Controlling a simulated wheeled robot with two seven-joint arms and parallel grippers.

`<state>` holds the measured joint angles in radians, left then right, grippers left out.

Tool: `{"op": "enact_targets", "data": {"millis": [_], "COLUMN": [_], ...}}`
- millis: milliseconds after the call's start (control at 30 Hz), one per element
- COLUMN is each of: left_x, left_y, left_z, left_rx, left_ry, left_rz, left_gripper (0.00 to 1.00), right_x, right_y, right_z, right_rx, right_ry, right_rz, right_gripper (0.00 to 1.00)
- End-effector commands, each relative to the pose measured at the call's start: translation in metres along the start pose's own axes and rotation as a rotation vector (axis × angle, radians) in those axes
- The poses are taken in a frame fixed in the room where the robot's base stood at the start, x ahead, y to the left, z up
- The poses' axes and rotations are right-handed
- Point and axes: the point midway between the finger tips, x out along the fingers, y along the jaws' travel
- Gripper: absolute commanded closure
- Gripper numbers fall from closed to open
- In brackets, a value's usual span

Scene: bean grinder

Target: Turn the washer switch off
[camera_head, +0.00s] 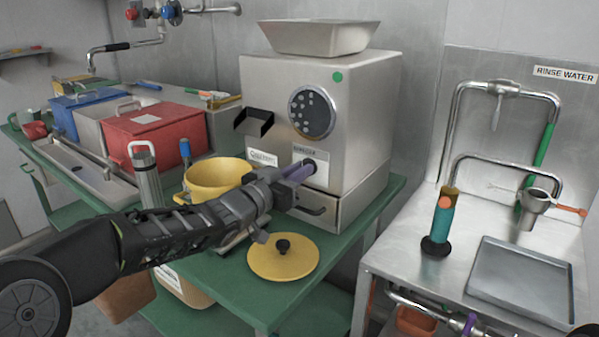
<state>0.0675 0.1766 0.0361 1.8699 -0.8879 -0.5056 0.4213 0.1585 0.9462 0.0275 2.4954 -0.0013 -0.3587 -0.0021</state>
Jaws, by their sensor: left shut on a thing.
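The grinder machine (365,110) is a steel box standing on the green table. On its front, below a small label too small to read surely, is a dark round switch (322,166), which I take for the washer switch. My left gripper (299,173) reaches it from the lower left, with purple-grey fingertips shut on it. The fingers hide much of the switch, so I cannot tell which way it is turned. My right gripper is not in view.
A yellow pot (205,178) stands behind my left arm. Its yellow lid (272,263) lies on the green table (225,285). A black chute (254,122) juts from the machine. At right, a steel sink counter (400,250) holds a tray (520,283) and a teal-handled tool (441,222).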

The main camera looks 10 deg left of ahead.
Motion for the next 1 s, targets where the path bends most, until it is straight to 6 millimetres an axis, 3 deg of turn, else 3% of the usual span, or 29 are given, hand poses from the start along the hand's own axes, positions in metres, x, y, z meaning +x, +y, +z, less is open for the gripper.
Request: {"op": "enact_targets", "data": {"millis": [67, 100, 367, 733, 1000], "left_x": [0.0, 0.0, 0.0, -0.007, -0.048], "left_y": [0.0, 0.0, 0.0, -0.001, -0.002], "left_z": [0.0, 0.0, 0.0, 0.0, -0.001], "left_rx": [0.003, 0.003, 0.001, 0.001, 0.001], "left_ry": [-0.001, -0.001, 0.0, -0.001, 0.0], "left_rz": [-0.001, 0.0, 0.0, -0.001, -0.003], "left_gripper": [1.0, 0.88, 0.67, 0.67, 0.67], "right_x": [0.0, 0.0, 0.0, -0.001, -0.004], "right_y": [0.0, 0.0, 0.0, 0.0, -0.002], "right_z": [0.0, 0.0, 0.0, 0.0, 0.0], "right_rx": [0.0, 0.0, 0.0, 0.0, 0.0], "right_ry": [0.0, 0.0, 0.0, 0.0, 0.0], "right_rz": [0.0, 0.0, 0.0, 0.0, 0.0], "right_gripper": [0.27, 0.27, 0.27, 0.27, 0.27]}}
